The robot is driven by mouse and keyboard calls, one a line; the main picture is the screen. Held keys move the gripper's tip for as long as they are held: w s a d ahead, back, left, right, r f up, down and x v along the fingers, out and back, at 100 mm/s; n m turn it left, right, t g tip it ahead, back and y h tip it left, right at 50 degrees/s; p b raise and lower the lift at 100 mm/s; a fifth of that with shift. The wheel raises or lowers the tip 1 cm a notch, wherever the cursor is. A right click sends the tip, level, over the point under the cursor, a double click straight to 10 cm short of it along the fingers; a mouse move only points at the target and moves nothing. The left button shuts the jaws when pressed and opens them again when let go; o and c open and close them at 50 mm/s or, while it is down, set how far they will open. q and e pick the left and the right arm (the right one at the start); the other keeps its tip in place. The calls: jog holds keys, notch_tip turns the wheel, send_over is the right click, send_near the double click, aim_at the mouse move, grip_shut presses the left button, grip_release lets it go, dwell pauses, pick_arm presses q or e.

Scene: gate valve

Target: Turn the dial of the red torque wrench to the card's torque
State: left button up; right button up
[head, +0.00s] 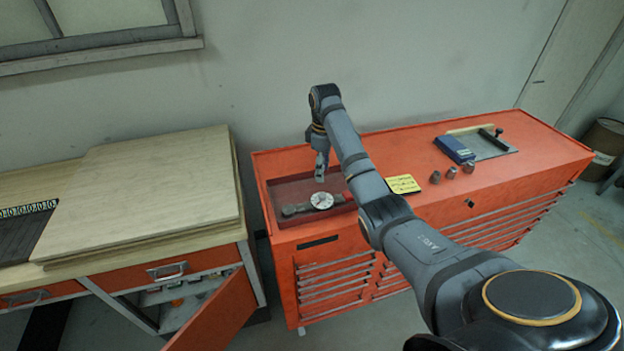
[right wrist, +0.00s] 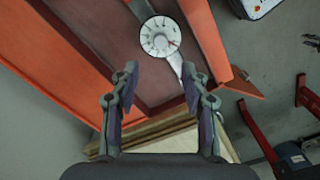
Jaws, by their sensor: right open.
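The torque wrench lies in the recessed tray (head: 283,194) at the left end of the orange tool cabinet. Its round white dial (head: 321,200) faces up, with a grey part (head: 296,209) to its left and a red part (head: 347,195) to its right. In the right wrist view the dial (right wrist: 160,37) lies ahead of the fingers and carries a small red mark; its figures are too small to read. My right gripper (head: 320,174) is open and empty, pointing down above the dial. The yellow card (head: 403,184) lies on the cabinet top, its writing unreadable. My left gripper is out of view.
Small metal sockets (head: 451,172) stand right of the card. A blue box (head: 454,149) and a grey tray (head: 494,152) with a dark tool lie farther back. A wooden bench (head: 165,185) stands left of the orange cabinet (head: 510,150). My right arm crosses over the cabinet's front.

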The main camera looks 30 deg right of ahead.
aim_at(322, 195)
jog(key=f, duration=0.1)
jog(key=s+f+p, duration=0.1)
jog(key=shift+d+f, duration=0.1)
jog(key=shift+f, duration=0.3)
jog(key=f, duration=0.2)
jog(key=f+p, duration=0.1)
jog(key=f, duration=0.1)
jog(key=shift+w, duration=0.2)
jog(key=shift+w+f+p, duration=0.15)
jog(key=shift+f+p, duration=0.05)
jog(key=shift+f, duration=0.45)
jog(key=shift+w+f+p, duration=0.15)
jog(key=shift+f, duration=0.45)
jog(key=shift+s+f, duration=0.15)
jog(key=shift+f, duration=0.15)
jog(key=shift+s, duration=0.1)
jog(key=shift+c, duration=1)
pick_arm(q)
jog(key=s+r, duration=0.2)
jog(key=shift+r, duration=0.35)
pick_arm(e)
grip_shut()
